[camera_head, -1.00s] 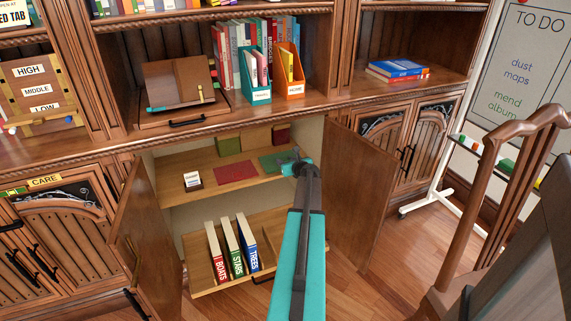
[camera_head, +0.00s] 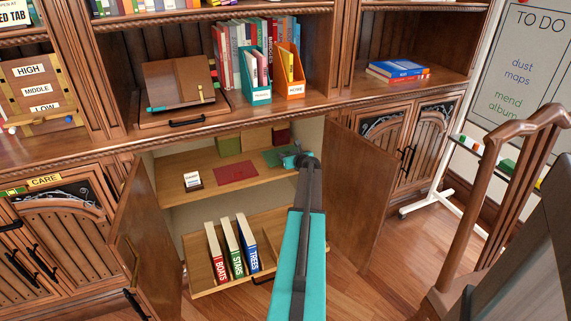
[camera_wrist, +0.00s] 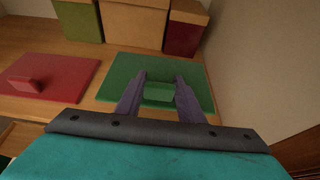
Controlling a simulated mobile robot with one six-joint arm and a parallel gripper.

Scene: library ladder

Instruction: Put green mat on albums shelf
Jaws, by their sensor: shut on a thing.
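The green mat (camera_wrist: 120,72) lies flat on the cabinet's upper inside shelf (camera_head: 208,190), right of the red mat (camera_head: 237,171). It also shows in the head view (camera_head: 272,156), partly behind my arm. In the wrist view my gripper (camera_wrist: 160,90) is shut on the green block-like grip (camera_wrist: 160,95) on top of the mat. The shelf carries a small white label card (camera_head: 192,180) at its left, whose writing is too small to read surely.
Green (camera_wrist: 78,18), tan (camera_wrist: 135,22) and dark red (camera_wrist: 186,26) boxes stand behind the mats. The cabinet's right wall (camera_wrist: 260,70) is close. Open doors flank the cabinet (camera_head: 358,195). Below, a pulled-out tray holds binders marked BOATS, STARS and TREES (camera_head: 247,243).

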